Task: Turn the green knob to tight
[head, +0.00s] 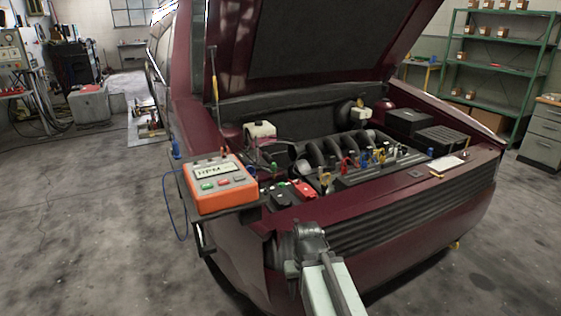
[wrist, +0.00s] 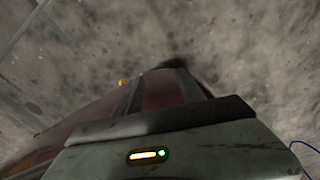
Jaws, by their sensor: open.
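A small green part (head: 274,166), which may be the green knob, shows in the head view at the left of the engine bay, behind the battery covers. It is too small to tell its shape or setting. My gripper (head: 308,238) is low in front of the car's grille, apart from that green part and nearer to me. In the wrist view my gripper (wrist: 160,88) is open, with dark red bodywork and floor beyond it. No green knob shows in the wrist view.
An orange tester (head: 220,184) with a green button sits on a shelf at the car's left front corner, with a blue cable hanging. Black and red covers (head: 303,189) lie by the engine (head: 330,150). The raised hood (head: 310,40) stands above. A clipboard (head: 447,164) rests on the front edge.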

